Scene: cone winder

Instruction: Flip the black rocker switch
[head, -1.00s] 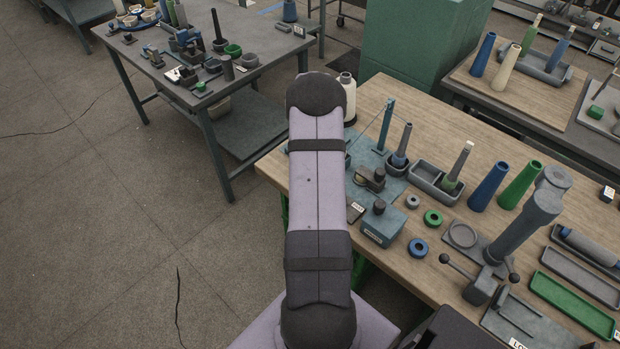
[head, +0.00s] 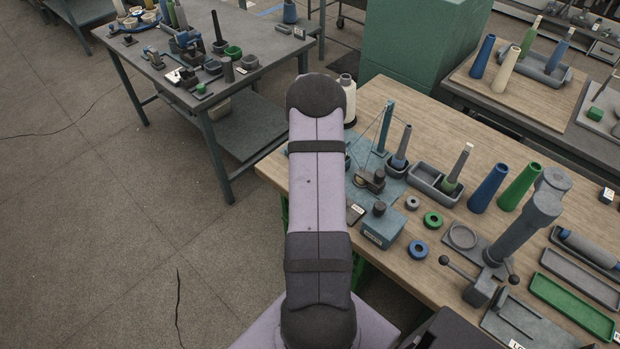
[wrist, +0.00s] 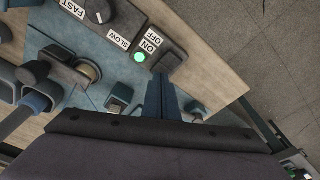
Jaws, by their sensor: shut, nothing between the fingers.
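In the wrist view the black rocker switch (wrist: 171,59) sits at the end of a dark control panel, beside the ON and OFF labels (wrist: 153,40). A round green light (wrist: 140,57) shows on the panel next to it. My gripper (wrist: 162,79) is shut and empty, its narrow blue-grey fingers reaching up from the bottom with the tips close to the switch. I cannot tell whether they touch it, nor which way the rocker is tilted. In the head view my arm hides the gripper and the switch.
In the head view the wooden bench (head: 455,255) holds a thin teal post (head: 386,126), a blue-grey box (head: 383,226), trays and cones. Open floor lies left of the bench.

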